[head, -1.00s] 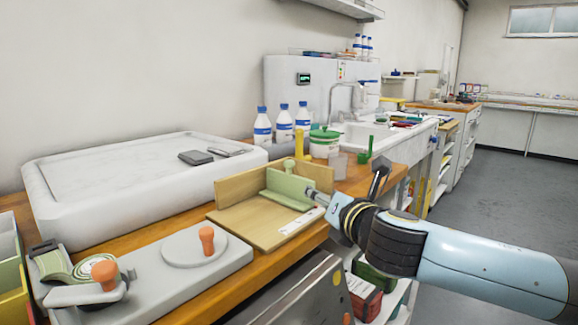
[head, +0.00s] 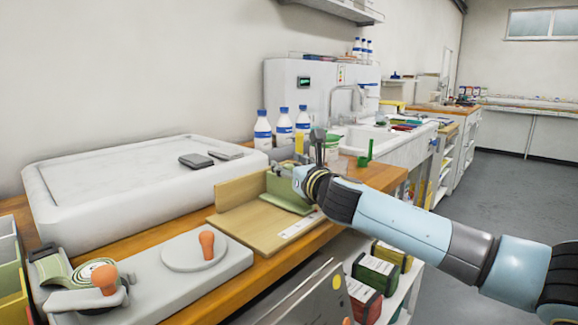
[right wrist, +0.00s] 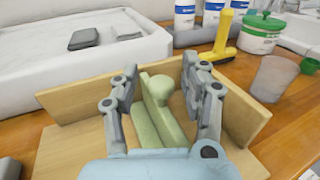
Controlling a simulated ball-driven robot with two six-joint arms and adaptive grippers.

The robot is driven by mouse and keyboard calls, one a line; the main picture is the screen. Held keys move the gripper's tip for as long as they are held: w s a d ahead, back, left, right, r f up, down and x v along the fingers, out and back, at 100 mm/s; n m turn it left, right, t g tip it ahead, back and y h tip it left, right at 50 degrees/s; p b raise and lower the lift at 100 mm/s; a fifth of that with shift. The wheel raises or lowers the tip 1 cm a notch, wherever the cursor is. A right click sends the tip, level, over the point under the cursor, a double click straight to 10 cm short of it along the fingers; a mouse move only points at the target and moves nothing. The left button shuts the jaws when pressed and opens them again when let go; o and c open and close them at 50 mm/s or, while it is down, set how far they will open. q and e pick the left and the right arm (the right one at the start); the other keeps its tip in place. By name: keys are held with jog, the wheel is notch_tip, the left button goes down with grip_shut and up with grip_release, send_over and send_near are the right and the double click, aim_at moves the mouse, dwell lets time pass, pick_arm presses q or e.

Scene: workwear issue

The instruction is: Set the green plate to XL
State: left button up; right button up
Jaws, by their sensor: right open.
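The green plate (head: 287,192) is an upright green stop with a rounded knob, standing on a light wooden board with a raised back fence (head: 240,188). My right gripper (head: 284,170) is at the plate's top and partly hides it in the head view. In the right wrist view, the open fingers of the gripper (right wrist: 159,68) stand on either side of the plate's green knob (right wrist: 158,88), with gaps visible. A white label strip (head: 299,225) lies along the board's front right; its marks are too small to read. My left gripper is not in view.
A grey fixture with orange knobs (head: 207,245) stands at front left, a large white tray (head: 120,180) behind it. Several white bottles (head: 262,130), a yellow T-shaped item (right wrist: 222,38) and a clear cup (right wrist: 272,78) stand behind the board.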

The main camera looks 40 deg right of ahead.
jog(key=shift+c, duration=0.2)
jog(key=c, duration=0.9)
grip_shut()
jog(key=shift+w+f, duration=0.15)
jog(key=shift+w, duration=0.05)
